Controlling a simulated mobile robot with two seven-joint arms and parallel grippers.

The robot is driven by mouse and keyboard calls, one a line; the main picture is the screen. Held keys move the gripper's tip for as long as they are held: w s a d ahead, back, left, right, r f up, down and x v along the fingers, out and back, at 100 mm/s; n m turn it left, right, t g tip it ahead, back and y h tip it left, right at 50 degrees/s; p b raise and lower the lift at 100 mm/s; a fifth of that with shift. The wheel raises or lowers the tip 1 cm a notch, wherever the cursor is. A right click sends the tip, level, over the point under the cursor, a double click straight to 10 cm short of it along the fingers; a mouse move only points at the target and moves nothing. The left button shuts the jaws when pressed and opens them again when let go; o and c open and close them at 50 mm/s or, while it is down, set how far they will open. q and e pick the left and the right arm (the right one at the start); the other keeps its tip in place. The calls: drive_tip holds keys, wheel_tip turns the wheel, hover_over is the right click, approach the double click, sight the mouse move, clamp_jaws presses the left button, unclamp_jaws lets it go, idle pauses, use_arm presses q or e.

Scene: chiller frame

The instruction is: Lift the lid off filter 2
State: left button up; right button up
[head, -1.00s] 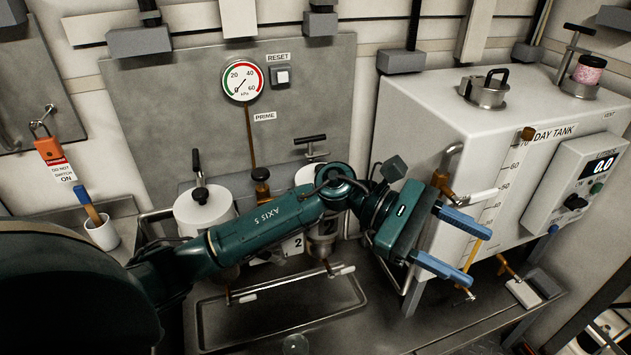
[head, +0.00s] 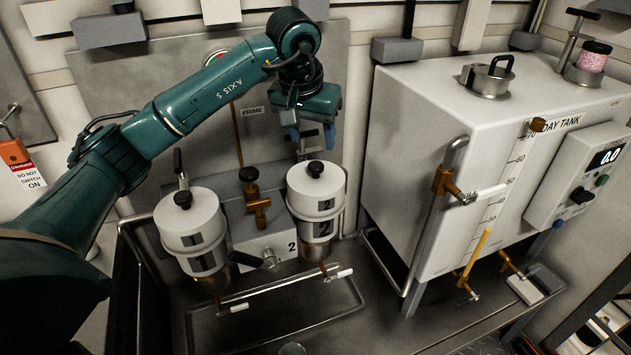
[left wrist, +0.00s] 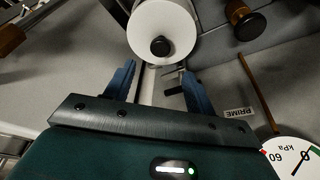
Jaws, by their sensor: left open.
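Filter 2 (head: 318,230) is a white canister marked 2, right of centre in the head view. Its white lid (head: 304,180) is on it, with a black knob (head: 316,169) on top. The left wrist view shows the round lid top (left wrist: 178,22) and its knob (left wrist: 159,46) from above. My left gripper (head: 312,139) is above and behind filter 2 in the head view. Its blue fingers (left wrist: 160,85) are apart and empty, and the knob appears just beyond their tips. I see no contact with the lid. My right gripper is not in view.
Filter 1 (head: 190,236) stands left, with its own knobbed lid. A brass valve (head: 256,205) stands between the filters. A PRIME label (head: 252,111) is on the back panel. The day tank (head: 430,120) stands right, its pipe (head: 425,240) near filter 2.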

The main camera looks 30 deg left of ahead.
sight(316, 165)
use_arm(q)
drive_tip(key=x, duration=0.7)
drive_tip(key=shift+s+f+p, duration=0.2)
drive_tip(key=shift+s+p, duration=0.1)
drive_tip(key=shift+p, duration=0.05)
drive_tip(key=shift+c, duration=0.3)
clamp_jaws()
